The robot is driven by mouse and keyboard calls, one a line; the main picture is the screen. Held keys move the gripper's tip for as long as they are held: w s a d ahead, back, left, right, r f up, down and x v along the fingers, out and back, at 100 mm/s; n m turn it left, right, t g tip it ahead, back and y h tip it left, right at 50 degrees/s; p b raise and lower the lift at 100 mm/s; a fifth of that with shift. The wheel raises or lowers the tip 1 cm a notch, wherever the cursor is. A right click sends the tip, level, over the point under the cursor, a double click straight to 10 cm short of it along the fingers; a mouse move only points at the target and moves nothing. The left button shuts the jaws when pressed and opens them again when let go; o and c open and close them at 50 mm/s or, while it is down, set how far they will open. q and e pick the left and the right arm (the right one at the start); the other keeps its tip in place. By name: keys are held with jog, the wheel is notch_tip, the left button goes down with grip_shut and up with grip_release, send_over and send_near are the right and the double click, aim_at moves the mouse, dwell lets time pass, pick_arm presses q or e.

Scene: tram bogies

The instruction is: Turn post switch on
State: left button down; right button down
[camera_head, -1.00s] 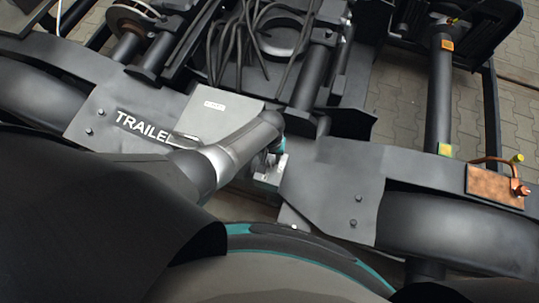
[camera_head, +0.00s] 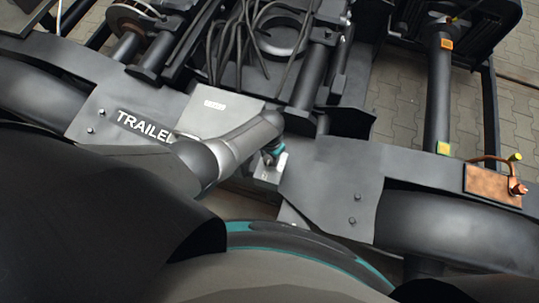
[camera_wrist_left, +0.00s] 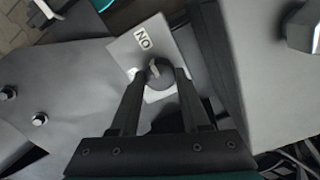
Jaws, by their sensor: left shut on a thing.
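The post switch has a round dark knob (camera_wrist_left: 160,76) with a light pointer mark on a grey plate, in the left wrist view. The plate (camera_wrist_left: 135,50) bears a small label that reads ON when turned upside down; the pointer stands roughly toward the label side. My left gripper (camera_wrist_left: 161,84) has its two dark fingers on opposite sides of the knob and is shut on it. In the head view the switch plate (camera_head: 266,173) is a small pale piece below my left wrist, and the knob is hidden there. My right gripper is not in view.
The dark bogie frame (camera_head: 330,185) surrounds the switch, with the TRAILER lettering to its left. A grey box (camera_head: 215,112) with a label stands just behind my left forearm. Black hoses (camera_head: 235,45) hang behind. A copper plate (camera_head: 492,186) is at the right.

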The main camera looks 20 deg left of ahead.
aim_at(269, 159)
pick_arm(q)
jog(key=shift+s, duration=0.1)
jog(key=shift+c, duration=1.9)
grip_release()
notch_tip(269, 159, up, 15)
jog(key=p, duration=0.9)
